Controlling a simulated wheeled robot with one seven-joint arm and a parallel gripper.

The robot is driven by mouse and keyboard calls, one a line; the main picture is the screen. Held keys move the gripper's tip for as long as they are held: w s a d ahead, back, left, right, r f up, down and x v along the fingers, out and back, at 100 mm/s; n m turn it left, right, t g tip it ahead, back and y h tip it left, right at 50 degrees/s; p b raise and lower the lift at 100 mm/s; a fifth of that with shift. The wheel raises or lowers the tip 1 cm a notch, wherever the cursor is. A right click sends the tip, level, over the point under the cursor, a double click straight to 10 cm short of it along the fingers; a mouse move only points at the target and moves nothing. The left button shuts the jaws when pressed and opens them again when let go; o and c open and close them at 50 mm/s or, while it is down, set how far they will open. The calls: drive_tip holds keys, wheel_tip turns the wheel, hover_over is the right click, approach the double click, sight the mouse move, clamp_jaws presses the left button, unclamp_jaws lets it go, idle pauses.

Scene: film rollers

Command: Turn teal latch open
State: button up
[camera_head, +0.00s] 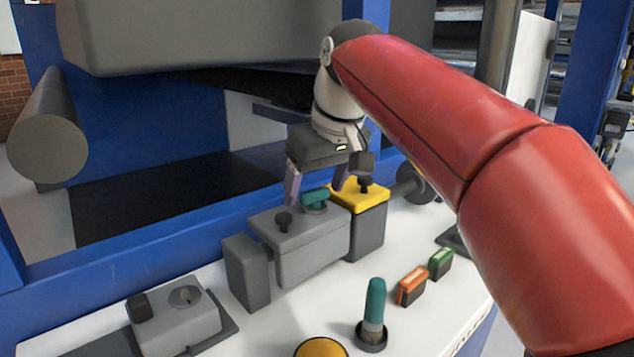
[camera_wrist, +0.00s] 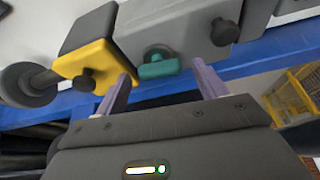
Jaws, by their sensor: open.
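The teal latch (camera_head: 315,197) sits on top of a grey box (camera_head: 302,243), between a black knob (camera_head: 284,221) and a yellow-topped box (camera_head: 360,195). In the wrist view the teal latch (camera_wrist: 158,68) has a round base and a short bar, lying crosswise in the picture. My gripper (camera_head: 316,192) is above the latch with its fingers pointing down. In the wrist view my gripper (camera_wrist: 165,85) is open, with one purple-grey finger on each side of the latch. The fingers look apart from the latch; their exact height above it is unclear.
The yellow top (camera_wrist: 95,67) with its black knob is close to one finger. A teal-handled lever (camera_head: 375,305), an orange switch (camera_head: 412,285) and a green switch (camera_head: 440,262) stand on the white table. A blue frame (camera_head: 120,257) runs behind the boxes.

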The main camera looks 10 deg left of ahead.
drive_tip(key=v, duration=0.7)
drive_tip(key=shift+r, duration=0.35)
drive_tip(key=shift+s+d, duration=0.1)
drive_tip(key=shift+s, duration=0.15)
